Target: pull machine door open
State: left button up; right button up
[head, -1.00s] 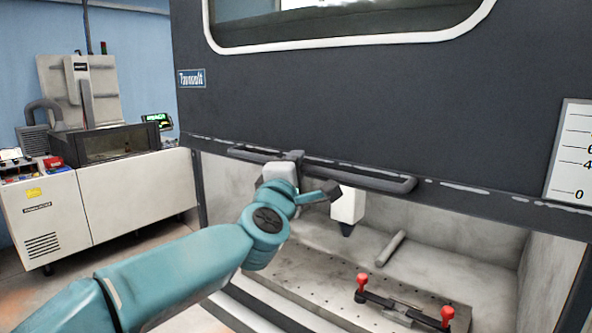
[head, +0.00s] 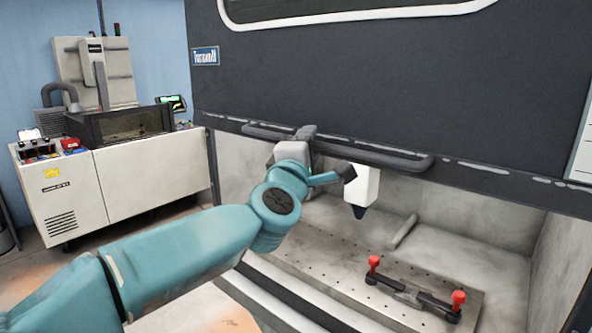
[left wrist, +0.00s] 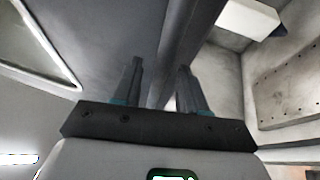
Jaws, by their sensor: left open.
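The machine door (head: 380,85) is a large dark grey panel with a window at its top. It covers the upper part of the machine, and the work space below its bottom edge is uncovered. A dark horizontal bar handle (head: 380,156) runs along the door's lower edge. My left gripper (head: 306,133) is at the left part of this handle. In the left wrist view its two fingers (left wrist: 162,82) are apart, with the dark bar (left wrist: 190,45) running between or just behind them; firm contact cannot be told. My right gripper is not in view.
Inside the machine, a white tool head (head: 361,186) hangs above a perforated plate (head: 320,262). A dark fixture with red knobs (head: 410,290) sits on the plate. A smaller white machine (head: 125,180) stands at the left, with floor between.

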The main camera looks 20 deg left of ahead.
pick_arm(q)
jog(key=s+f+b, duration=0.2)
jog(key=s+b, duration=0.1)
jog(key=s, duration=1.1)
jog(key=shift+s+d+f, duration=0.35)
